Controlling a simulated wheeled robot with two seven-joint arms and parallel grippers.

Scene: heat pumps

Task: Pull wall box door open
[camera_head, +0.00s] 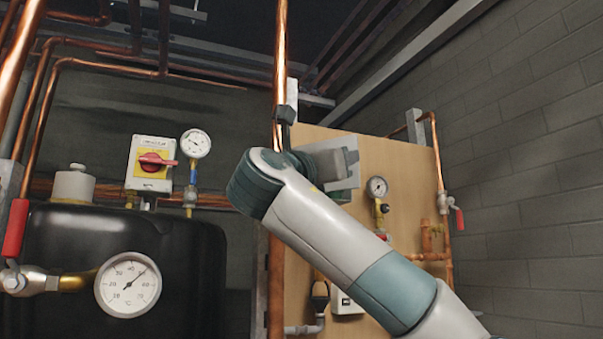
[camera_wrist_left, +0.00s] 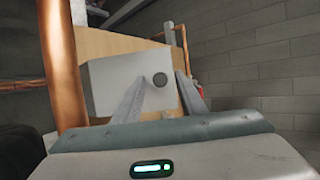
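Whether a finger touches the box I cannot tell. In the head view one of my arms crosses the board and partly hides the box (camera_head: 342,184); the fingertips cannot be made out there. My right gripper is not in view.
A vertical copper pipe (camera_wrist_left: 62,65) stands close left of the box. A gauge (camera_head: 377,187) and pipes with a red-handled valve (camera_head: 459,218) lie to its right. A black tank (camera_head: 90,300), a red switch (camera_head: 152,162) and a dial thermometer (camera_head: 128,285) stand to the left.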

